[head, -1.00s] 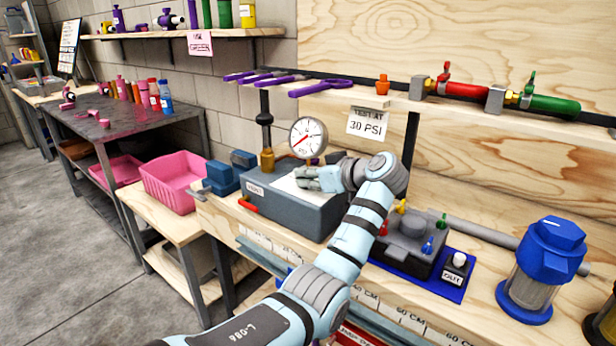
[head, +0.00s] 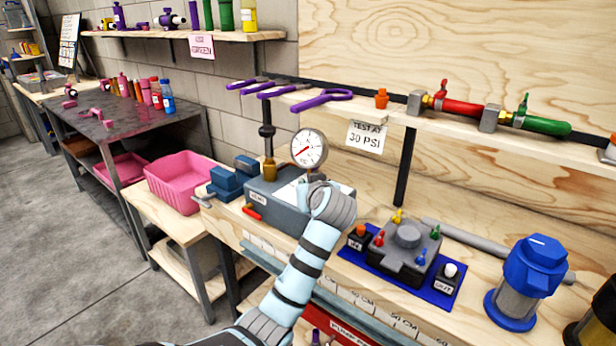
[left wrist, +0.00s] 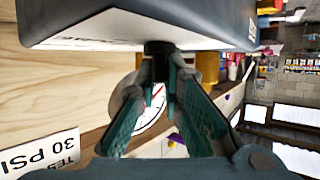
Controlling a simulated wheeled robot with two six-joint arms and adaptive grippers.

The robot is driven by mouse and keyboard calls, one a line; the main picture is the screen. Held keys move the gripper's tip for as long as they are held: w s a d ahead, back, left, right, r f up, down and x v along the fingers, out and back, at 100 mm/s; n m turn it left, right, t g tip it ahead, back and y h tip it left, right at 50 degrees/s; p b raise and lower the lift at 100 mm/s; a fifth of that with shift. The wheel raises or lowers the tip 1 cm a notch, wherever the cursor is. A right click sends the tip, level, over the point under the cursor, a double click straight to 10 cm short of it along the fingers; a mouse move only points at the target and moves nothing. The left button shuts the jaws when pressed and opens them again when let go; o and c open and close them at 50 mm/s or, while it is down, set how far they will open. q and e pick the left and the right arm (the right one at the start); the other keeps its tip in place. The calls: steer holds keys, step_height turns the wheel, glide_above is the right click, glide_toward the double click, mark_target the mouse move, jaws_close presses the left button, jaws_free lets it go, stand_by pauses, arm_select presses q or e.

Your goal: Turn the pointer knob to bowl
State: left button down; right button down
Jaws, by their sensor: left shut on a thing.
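The dark grey box (head: 285,214) stands on the bench below the round gauge (head: 309,149). My left arm reaches up to its right side, and my wrist hides the fingers in the head view. In the left wrist view my left gripper (left wrist: 159,66) is shut on a small black part, seemingly the pointer knob (left wrist: 158,47), by the pale panel of the box (left wrist: 95,35). Most of the knob is hidden between the fingertips, and I cannot read its direction or any bowl marking. My right gripper is not in view.
A grey valve block (head: 405,243) on a blue mat lies to the right, beside a blue-capped filter (head: 527,275). A pink bin (head: 184,182) stands left. A rail with hose parts (head: 455,104) runs above. Some bare bench lies between box and mat.

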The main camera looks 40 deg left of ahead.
arm_select(q)
steer(key=shift+r+m+t+h+p, duration=0.2)
steer(key=shift+m+t+h+p, duration=0.25)
steer(key=shift+m+p, duration=0.2)
steer(key=shift+f+m+t+h+p, duration=0.1)
steer(key=shift+m+t+h+p, duration=0.15)
steer(key=shift+h+p, duration=0.15)
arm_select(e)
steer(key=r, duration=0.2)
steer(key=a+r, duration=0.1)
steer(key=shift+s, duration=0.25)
arm_select(q)
steer(key=shift+f, duration=0.1)
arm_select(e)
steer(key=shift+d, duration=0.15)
arm_select(q)
steer(key=c, duration=1.7)
jaws_free()
steer(key=v, duration=1.2)
steer(key=shift+s+a, duration=0.15)
